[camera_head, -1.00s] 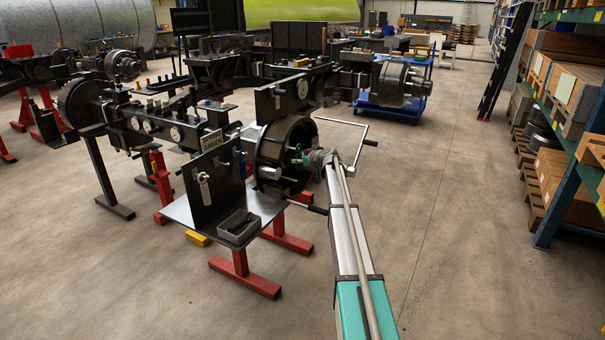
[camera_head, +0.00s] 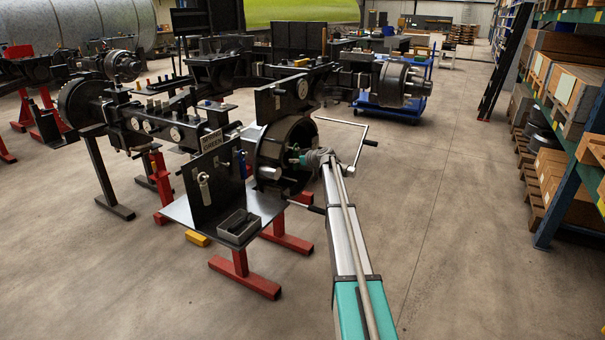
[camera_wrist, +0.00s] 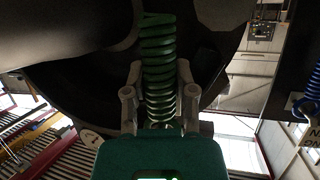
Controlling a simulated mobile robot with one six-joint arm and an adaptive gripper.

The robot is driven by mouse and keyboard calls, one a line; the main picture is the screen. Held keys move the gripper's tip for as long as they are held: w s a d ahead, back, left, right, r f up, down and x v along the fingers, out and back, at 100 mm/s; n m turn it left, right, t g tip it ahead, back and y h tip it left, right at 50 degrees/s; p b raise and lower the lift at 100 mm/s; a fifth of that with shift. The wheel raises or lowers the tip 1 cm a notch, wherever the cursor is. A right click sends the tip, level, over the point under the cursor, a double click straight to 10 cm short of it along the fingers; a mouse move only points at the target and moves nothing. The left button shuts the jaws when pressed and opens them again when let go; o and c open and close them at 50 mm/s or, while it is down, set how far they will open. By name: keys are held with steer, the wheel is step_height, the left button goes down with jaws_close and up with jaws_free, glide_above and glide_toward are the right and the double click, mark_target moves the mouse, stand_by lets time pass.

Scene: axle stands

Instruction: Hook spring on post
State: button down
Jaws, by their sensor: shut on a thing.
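A green coil spring (camera_wrist: 158,65) stands lengthwise in the middle of the wrist view. My gripper (camera_wrist: 160,88) has a finger on each side of the spring's lower half and is shut on it. The spring's far end lies close to a dark rounded part at the top of the wrist view. I cannot tell whether it touches, and no post can be made out there. In the head view my gripper (camera_head: 302,159) reaches to the open face of the black brake drum (camera_head: 268,150).
A panel (camera_head: 205,180) with a sign and a pale hanging part stands on a plate left of the drum. A grey tray (camera_head: 238,228) lies on that plate. A blue spring (camera_wrist: 312,82) shows at the wrist view's right edge. A crank handle (camera_head: 362,142) juts out behind my arm.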

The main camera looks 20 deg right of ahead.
steer(key=shift+w+a+f+b, duration=0.3)
steer(key=shift+w+f+b, duration=0.05)
steer(key=shift+w+b, duration=0.05)
stand_by(0.9)
steer(key=shift+w+a+f+b, duration=0.1)
steer(key=shift+w+f+b, duration=0.05)
steer(key=shift+f+b, duration=0.15)
stand_by(1.2)
steer(key=shift+c, duration=1.7)
jaws_free()
steer(key=shift+r, duration=0.1)
steer(key=shift+s+r+p, duration=0.2)
steer(key=shift+r+p, duration=0.15)
steer(key=shift+p, duration=0.1)
steer(key=s+d+r+p, duration=0.1)
steer(key=s+d, duration=0.4)
steer(key=s, duration=0.2)
steer(key=shift+s+d, duration=0.25)
steer(key=shift+d, duration=0.15)
steer(key=shift+r, duration=0.1)
